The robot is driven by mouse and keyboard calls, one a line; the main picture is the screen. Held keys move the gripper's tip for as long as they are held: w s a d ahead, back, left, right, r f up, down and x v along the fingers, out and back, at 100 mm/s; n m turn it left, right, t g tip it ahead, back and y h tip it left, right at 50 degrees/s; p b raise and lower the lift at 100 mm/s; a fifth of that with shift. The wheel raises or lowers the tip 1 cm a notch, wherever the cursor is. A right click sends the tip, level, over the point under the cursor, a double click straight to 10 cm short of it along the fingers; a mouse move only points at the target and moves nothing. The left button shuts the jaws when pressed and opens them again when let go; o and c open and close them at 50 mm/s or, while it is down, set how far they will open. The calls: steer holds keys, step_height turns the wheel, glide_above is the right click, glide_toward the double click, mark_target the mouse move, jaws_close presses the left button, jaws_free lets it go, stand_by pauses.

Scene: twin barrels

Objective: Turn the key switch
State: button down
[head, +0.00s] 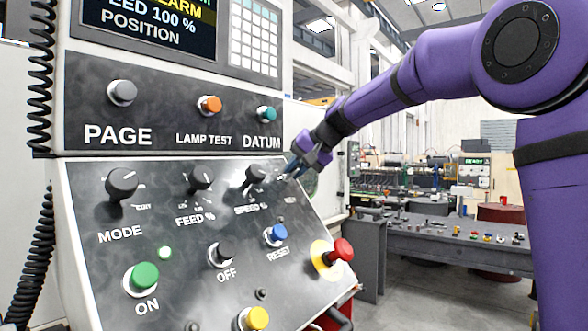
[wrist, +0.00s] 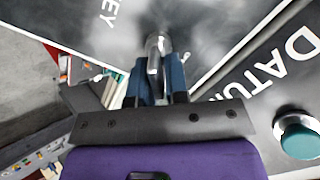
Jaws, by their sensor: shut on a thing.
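The key switch (wrist: 158,45) shows in the wrist view as a small silver metal piece standing out from the dark panel. My gripper (wrist: 157,75) has its two blue fingers closed on either side of it. A KEY label (wrist: 112,18) is printed on the panel above and to the left of it in that view. In the head view my gripper (head: 292,166) reaches in from the right to the upper right part of the sloped panel. The key switch is mostly hidden there behind the fingers.
The sloped panel (head: 95,225) carries the SPEED knob (head: 256,174) just left of my gripper, the blue RESET button (head: 276,235) and the red mushroom button (head: 340,250) below. The teal DATUM button (head: 267,114) is above. A workbench (head: 450,249) stands at right.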

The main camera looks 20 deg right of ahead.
steer(key=shift+d+m, duration=0.1)
steer(key=shift+m, duration=0.8)
steer(key=c, duration=1.2)
jaws_free()
steer(key=shift+c, duration=0.2)
steer(key=v, duration=1)
steer(key=shift+s+d, duration=0.25)
steer(key=shift+d, duration=0.1)
